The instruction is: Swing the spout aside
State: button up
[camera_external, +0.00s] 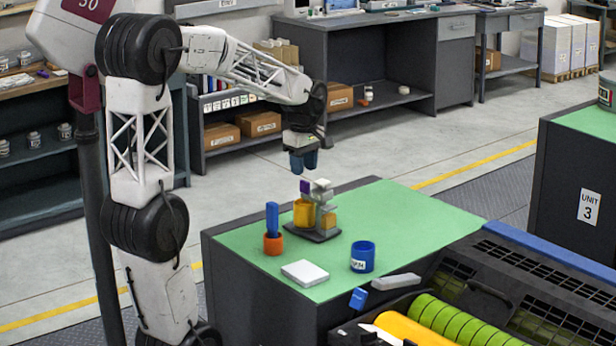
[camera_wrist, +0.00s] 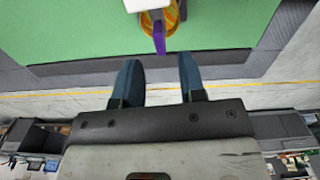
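The ink unit stands on the green tabletop: a dark base (camera_external: 313,236), a yellow cup (camera_external: 303,213), stacked pale grey blocks (camera_external: 322,197) and a small purple piece (camera_external: 304,187) above the cup. I cannot tell for certain which part is the spout. In the wrist view the purple piece (camera_wrist: 159,38) points down the picture from the yellow cup's rim (camera_wrist: 173,20), beside a white block (camera_wrist: 148,4). My gripper (camera_external: 303,162) hangs above and beyond the unit, apart from it. In the wrist view its fingers (camera_wrist: 158,60) are spread, with nothing between them.
A blue bottle (camera_external: 272,218) stands in an orange holder (camera_external: 273,244). A white pad (camera_external: 305,273), a labelled blue cup (camera_external: 362,258) and a grey bar (camera_external: 396,282) are nearer the front. A machine with green rollers (camera_external: 455,322) borders the table. The tabletop's right part is clear.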

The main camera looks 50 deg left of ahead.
aim_at(304, 183)
jog(key=shift+f, duration=2.55)
grip_shut()
